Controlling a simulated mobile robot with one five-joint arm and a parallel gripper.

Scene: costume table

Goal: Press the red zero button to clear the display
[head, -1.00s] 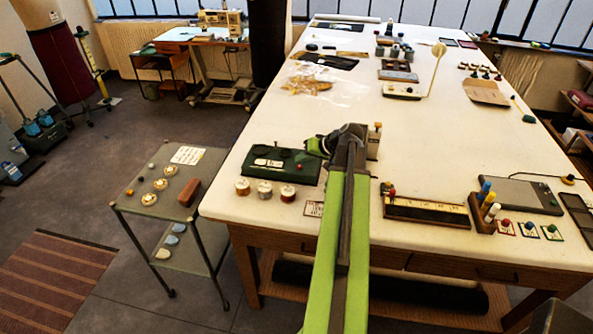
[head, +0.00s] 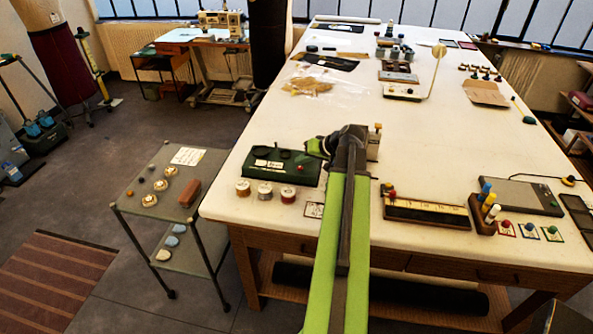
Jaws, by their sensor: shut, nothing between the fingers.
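A dark green box (head: 266,172) with white labels on its face sits near the left front of the white table. A small red button (head: 300,167) shows at the right end of its top. My gripper (head: 311,148) is at the end of my arm, just behind and above the box's right end in the picture. It appears apart from the red button, though the height between them is hard to judge. The fingers are small and partly hidden by my wrist; they are shut and empty.
Several reels (head: 265,190) stand in front of the box. A small wood-and-metal piece (head: 374,142) is close to my wrist on the right. A long dark tray (head: 428,210) lies further right. A trolley (head: 150,222) stands left of the table (head: 440,150).

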